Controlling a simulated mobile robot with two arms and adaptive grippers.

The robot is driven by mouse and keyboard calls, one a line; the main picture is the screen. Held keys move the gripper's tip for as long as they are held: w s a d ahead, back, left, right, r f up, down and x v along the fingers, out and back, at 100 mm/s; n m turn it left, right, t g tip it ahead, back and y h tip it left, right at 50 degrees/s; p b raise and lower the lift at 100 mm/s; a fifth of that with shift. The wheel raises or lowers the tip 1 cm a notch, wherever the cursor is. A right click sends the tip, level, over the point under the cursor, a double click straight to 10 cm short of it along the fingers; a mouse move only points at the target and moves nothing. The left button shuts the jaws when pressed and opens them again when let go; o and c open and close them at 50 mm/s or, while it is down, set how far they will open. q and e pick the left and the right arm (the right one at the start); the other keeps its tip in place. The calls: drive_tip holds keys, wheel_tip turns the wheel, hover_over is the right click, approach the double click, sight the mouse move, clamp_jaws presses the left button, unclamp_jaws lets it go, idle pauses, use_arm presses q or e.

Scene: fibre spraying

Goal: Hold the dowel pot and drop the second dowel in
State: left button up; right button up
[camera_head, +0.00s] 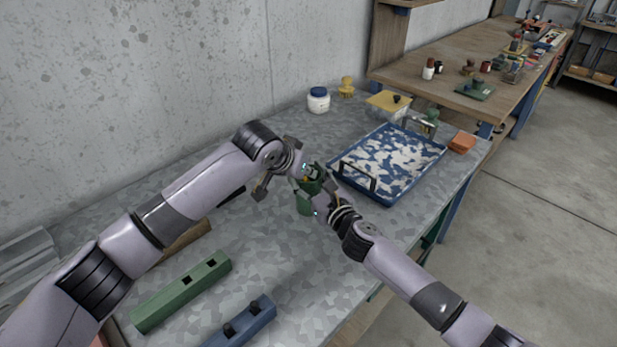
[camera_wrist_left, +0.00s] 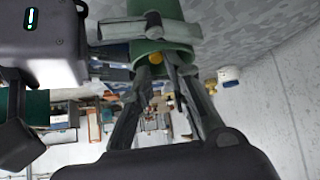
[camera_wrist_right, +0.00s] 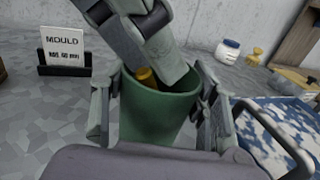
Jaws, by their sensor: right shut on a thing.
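The green dowel pot (camera_head: 305,207) stands upright over the grey table in the head view. My right gripper (camera_wrist_right: 158,112) is shut on the pot, one finger on each side of it in the right wrist view. My left gripper (camera_wrist_left: 157,66) is at the pot's mouth, its fingers pointing into the opening. A yellow dowel (camera_wrist_right: 148,77) shows at the mouth beside the left fingers; its end also shows in the left wrist view (camera_wrist_left: 155,58). The views do not settle whether the left fingers grip it. The pot's inside is mostly hidden.
A blue tray (camera_head: 361,192) with white fibre patches lies right of the pot. A white jar (camera_head: 318,100) and a yellow-lidded box (camera_head: 388,104) stand behind. Green (camera_head: 180,292) and blue (camera_head: 243,322) blocks lie at front left. A MOULD sign (camera_wrist_right: 63,48) stands at left in the right wrist view.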

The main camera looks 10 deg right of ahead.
use_arm(q)
drive_tip(key=shift+o, duration=1)
drive_tip(key=shift+a+f, duration=0.4)
drive_tip(key=shift+f, duration=0.25)
use_arm(e)
drive_tip(key=shift+w+d+r, duration=0.1)
drive_tip(key=shift+w+d, duration=0.1)
drive_tip(key=shift+d, duration=0.15)
use_arm(q)
drive_tip(key=shift+a, duration=0.1)
use_arm(e)
drive_tip(key=shift+w+d, duration=0.1)
drive_tip(key=shift+a, duration=0.35)
use_arm(q)
drive_tip(key=d+v, duration=0.1)
drive_tip(key=v, duration=0.7)
drive_tip(key=shift+r, duration=0.55)
use_arm(e)
drive_tip(key=o, duration=1.3)
